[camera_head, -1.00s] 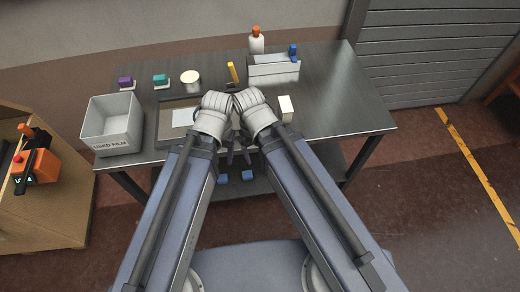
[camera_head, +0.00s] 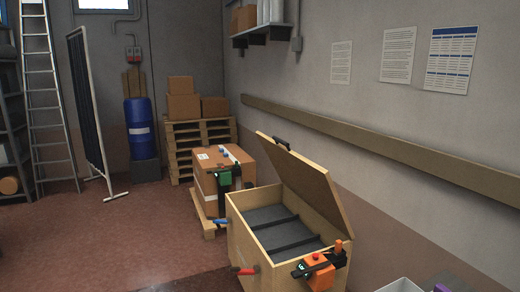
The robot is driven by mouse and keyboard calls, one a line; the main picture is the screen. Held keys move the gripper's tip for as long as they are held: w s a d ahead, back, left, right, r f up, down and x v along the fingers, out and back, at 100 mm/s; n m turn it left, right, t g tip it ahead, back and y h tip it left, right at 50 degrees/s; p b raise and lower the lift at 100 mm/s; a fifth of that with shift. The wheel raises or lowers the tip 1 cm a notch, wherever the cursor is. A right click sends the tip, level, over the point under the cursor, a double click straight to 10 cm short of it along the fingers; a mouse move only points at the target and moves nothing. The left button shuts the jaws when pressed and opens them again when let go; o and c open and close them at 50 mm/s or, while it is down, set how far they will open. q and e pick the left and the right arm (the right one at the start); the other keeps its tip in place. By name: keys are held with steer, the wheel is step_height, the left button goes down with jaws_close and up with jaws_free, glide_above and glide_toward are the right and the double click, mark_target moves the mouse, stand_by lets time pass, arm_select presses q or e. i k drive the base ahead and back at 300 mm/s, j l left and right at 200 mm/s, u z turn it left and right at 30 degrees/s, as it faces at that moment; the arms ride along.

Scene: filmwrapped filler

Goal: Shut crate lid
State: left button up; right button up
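The wooden crate (camera_head: 242,243) stands on the floor right of the middle of the head view. Its lid (camera_head: 305,172) is open, raised and tilted up on the wall side, with a dark handle (camera_head: 281,143) at its top edge. Inside the crate lies dark grey material crossed by black bars. A red handle and a blue handle stick out from the crate's left side. An orange and black device (camera_head: 319,270) sits at the crate's near edge. Neither of my grippers is in this view.
A cardboard box (camera_head: 232,168) on a pallet stands just behind the crate. A stacked pallet with boxes (camera_head: 200,136), a blue drum (camera_head: 140,124) and a folding screen (camera_head: 88,100) stand farther back. Open floor (camera_head: 120,235) lies left of the crate; a wall runs along the right.

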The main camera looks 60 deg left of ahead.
mark_target(310, 181)
steer(key=u, duration=1.9)
steer(key=i+j+z, duration=0.3)
steer(key=i+j, duration=0.5)
steer(key=i, duration=0.5)
steer(key=i+j+z, duration=0.3)
steer(key=i+j, duration=0.75)
steer(key=i, duration=0.15)
